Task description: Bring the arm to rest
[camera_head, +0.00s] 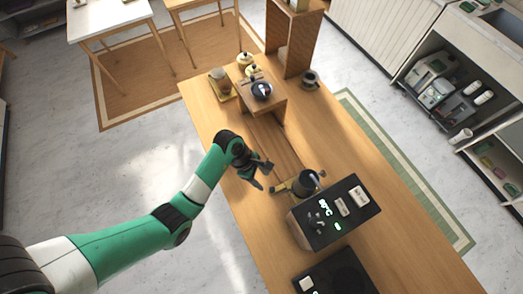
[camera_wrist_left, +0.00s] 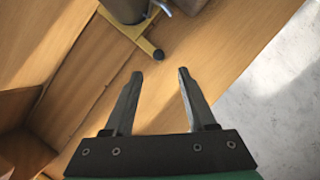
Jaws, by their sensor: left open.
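My left arm (camera_head: 125,235), green, white and black, reaches in from the left over the wooden counter. Its gripper (camera_head: 264,177) is open and empty above the counter, left of a dark pitcher (camera_head: 306,182) and apart from it. The pitcher's base (camera_wrist_left: 124,8) shows there at the top edge, cut off, beside a yellow stand (camera_wrist_left: 125,38). My right gripper is not in view.
A black machine with a lit display (camera_head: 335,210) stands right of the gripper. A small wooden stand (camera_head: 270,100) holds a dark round vessel (camera_head: 262,90). A tray with a cup (camera_head: 221,84) and a dark mug (camera_head: 309,79) are farther back. Open floor (camera_head: 150,165) lies left of the counter.

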